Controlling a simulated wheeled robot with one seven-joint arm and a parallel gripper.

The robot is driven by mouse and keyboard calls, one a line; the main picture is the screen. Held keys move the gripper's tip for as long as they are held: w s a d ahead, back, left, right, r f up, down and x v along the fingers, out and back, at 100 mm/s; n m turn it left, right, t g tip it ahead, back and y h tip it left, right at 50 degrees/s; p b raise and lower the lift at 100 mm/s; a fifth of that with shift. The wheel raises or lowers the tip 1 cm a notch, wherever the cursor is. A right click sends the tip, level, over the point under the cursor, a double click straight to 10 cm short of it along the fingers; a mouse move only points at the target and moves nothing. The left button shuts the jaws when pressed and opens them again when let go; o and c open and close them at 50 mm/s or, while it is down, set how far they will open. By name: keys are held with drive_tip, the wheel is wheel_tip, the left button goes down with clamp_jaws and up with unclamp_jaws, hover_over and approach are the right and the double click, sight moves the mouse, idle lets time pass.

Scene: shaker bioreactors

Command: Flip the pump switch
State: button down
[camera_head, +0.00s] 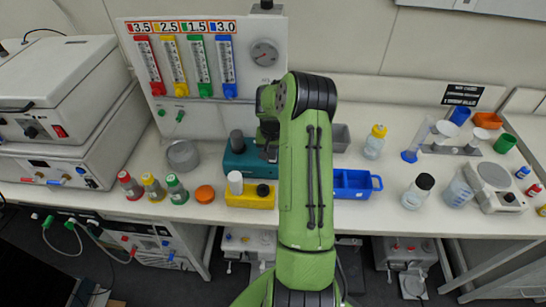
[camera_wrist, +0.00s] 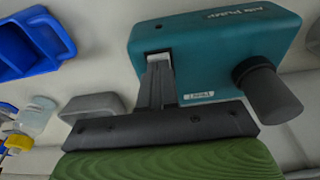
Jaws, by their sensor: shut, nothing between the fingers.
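The teal air pump (camera_head: 236,164) stands on the bench, left of my green arm. It fills the upper part of the wrist view (camera_wrist: 212,42), with a label and a dark cylinder on its face. My gripper (camera_wrist: 159,62) is shut and empty, its fingertips at the pump's edge beside a small light-coloured part, possibly the switch. I cannot tell whether they touch it, and the switch's position is hidden by the fingers. In the head view my gripper (camera_head: 269,147) is at the pump's right side, partly hidden by the arm.
A yellow block (camera_head: 250,200) with a white and a black cap stands in front of the pump. A blue bin (camera_head: 352,184) and a grey tray (camera_head: 340,137) are to the right. Several capped bottles stand left.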

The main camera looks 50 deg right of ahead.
drive_tip(key=shift+f+b, duration=0.3)
drive_tip(key=shift+f, duration=0.05)
drive_tip(key=shift+r, duration=0.1)
wheel_tip(320, 180, up, 7)
drive_tip(key=p, duration=0.4)
idle(0.3)
idle(0.4)
